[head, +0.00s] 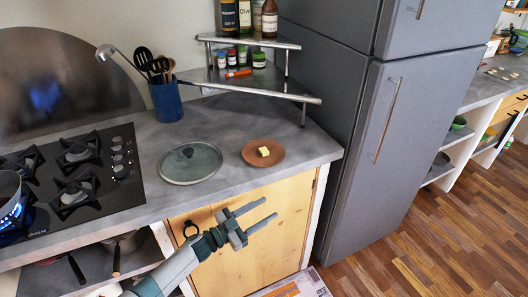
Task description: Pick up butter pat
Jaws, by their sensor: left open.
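The butter pat (264,151) is a small pale yellow block. It lies on a round brown plate (251,159) near the counter's front right corner. My left gripper (257,211) is open and empty, with its two fingers pointing right. In the picture it is below the plate, in front of the wooden cabinet door and apart from the butter. My right gripper is not in view.
A glass lid (190,163) lies left of the plate. A gas hob (75,170) and a blue utensil pot (166,102) are further left. A metal corner shelf (250,83) with bottles and jars stands behind. A grey fridge (385,130) rises on the right.

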